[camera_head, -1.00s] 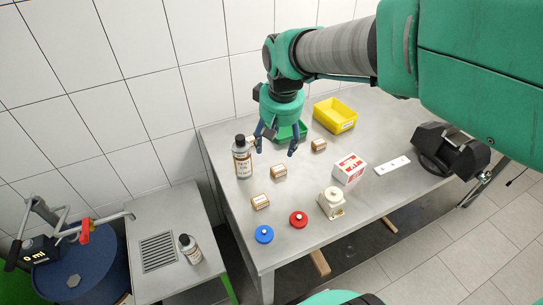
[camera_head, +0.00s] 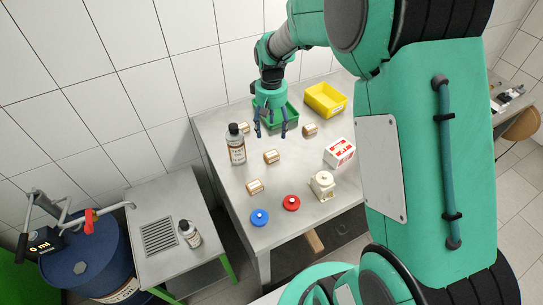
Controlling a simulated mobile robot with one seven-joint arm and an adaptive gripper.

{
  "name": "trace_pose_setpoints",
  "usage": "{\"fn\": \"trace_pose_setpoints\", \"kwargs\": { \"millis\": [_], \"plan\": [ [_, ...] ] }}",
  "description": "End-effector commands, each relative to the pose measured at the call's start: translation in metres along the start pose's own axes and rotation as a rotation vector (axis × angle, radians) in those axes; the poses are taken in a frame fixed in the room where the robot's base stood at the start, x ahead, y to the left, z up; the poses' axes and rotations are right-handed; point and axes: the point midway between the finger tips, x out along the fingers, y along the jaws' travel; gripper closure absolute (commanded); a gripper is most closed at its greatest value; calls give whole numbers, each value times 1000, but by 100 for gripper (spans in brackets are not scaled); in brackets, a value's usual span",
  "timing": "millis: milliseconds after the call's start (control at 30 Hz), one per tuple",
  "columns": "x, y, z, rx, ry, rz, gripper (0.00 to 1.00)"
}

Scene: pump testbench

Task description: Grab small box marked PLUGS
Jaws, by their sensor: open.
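Several small tan boxes with white labels lie on the steel bench: a middle one (camera_head: 271,157), a front one (camera_head: 254,187), one at the right by the yellow bin (camera_head: 310,130), and one at the back left (camera_head: 243,127), partly hidden behind the bottle. The lettering is too small to read, so I cannot tell which is marked PLUGS. My gripper (camera_head: 270,134) is open and empty, fingers pointing down. It hangs over the back of the bench, in front of the green bin and above the middle box in the picture.
A test-oil bottle (camera_head: 237,145) stands left of my gripper. The green bin (camera_head: 290,117) and yellow bin (camera_head: 326,99) are behind. A red-and-white box (camera_head: 339,152), a cream part (camera_head: 322,185), a red cap (camera_head: 291,203) and a blue cap (camera_head: 260,217) lie nearer. My arm hides the bench's right side.

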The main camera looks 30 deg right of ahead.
Motion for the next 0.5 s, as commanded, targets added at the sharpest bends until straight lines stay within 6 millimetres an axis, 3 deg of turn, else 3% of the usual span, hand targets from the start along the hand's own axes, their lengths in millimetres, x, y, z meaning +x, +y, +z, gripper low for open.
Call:
{"fn": "trace_pose_setpoints", "kwargs": {
  "millis": [267, 500],
  "plan": [
    [9, 0, 0, 0, -1, 0, 35],
    [42, 0, 1, 0, -3, -1, 35]
  ]
}}
